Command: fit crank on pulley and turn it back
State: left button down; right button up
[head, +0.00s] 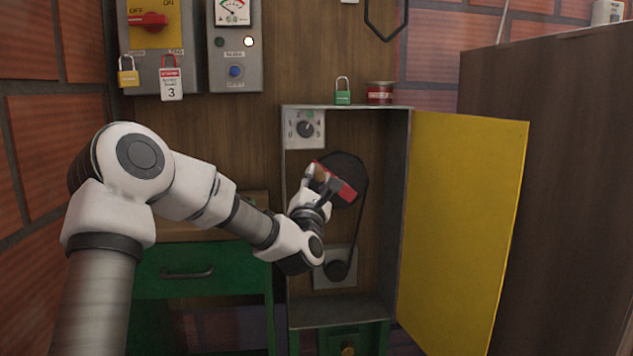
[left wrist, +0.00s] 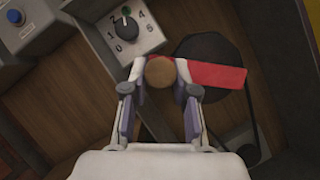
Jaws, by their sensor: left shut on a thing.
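A red crank (head: 344,188) lies across the front of the large black pulley (head: 346,164) inside the open cabinet. In the left wrist view the red crank arm (left wrist: 222,76) reaches right over the dark pulley (left wrist: 213,50), and its round wooden knob (left wrist: 160,71) sits between my fingers. My left gripper (head: 318,176) is shut on the crank at the knob; it also shows in the left wrist view (left wrist: 160,78). A belt runs down to a small lower pulley (head: 337,269). Whether the crank is fully seated on the pulley is hidden. My right gripper is not in view.
A numbered dial (head: 305,129) is at the cabinet's upper left. The yellow door (head: 462,220) stands open to the right. A green padlock (head: 343,92) and a red tin (head: 380,92) are on the cabinet top. A green drawer (head: 200,275) is at left.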

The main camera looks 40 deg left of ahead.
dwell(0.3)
pick_arm(q)
jog(key=shift+s+d+f+b, duration=0.1)
jog(key=shift+s+d+b, duration=0.15)
jog(key=shift+d+b, duration=0.1)
jog(key=shift+s+d, duration=0.1)
jog(key=shift+d, duration=0.05)
jog(key=shift+s+d+b, duration=0.3)
jog(key=shift+s+b, duration=0.05)
jog(key=shift+b, duration=0.1)
jog(key=shift+s+d, duration=0.1)
jog(key=shift+d, duration=0.1)
jog(key=shift+s+d, duration=0.1)
